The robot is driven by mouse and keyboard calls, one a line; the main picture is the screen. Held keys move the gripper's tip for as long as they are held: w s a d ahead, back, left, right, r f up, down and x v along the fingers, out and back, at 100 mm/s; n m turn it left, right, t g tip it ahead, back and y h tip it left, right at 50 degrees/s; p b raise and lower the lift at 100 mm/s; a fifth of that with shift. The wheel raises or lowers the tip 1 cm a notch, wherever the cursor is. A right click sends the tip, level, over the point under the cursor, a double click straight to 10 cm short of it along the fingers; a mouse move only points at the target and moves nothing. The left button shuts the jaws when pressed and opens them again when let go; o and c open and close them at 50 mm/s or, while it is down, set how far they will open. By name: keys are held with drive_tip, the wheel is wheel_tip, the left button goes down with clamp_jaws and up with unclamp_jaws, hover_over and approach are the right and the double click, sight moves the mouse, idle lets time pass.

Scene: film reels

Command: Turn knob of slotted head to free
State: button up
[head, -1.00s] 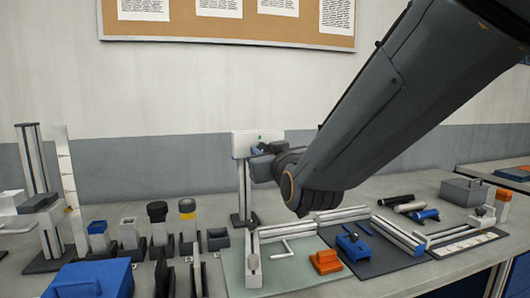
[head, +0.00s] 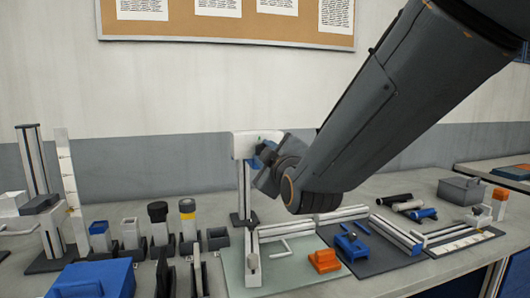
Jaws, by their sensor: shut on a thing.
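The slotted head is a white block (head: 243,146) on top of a slim upright post (head: 245,190) with a dark foot, near the middle of the bench. My gripper (head: 264,154) is at the right end of this block, shut on the knob there. The knob itself is mostly hidden by my gripper and wrist, so its slot or mark cannot be read. My wrist is tilted, and a bit of blue shows between the gripper parts.
A pale mat (head: 240,279) with white rails and an orange block (head: 324,261) lies in front. A dark mat with a blue device (head: 352,246) is to its right. Several small holders and a blue box (head: 92,279) stand at left. The wall is behind.

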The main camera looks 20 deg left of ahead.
drive_tip(key=shift+n, duration=0.4)
drive_tip(key=o, duration=1.1)
drive_tip(key=shift+c, duration=0.2)
drive_tip(key=shift+s+d, duration=0.1)
drive_tip(key=b+v, duration=0.1)
drive_tip(key=v, duration=0.6)
drive_tip(key=shift+s, duration=0.25)
drive_tip(key=shift+d, duration=0.15)
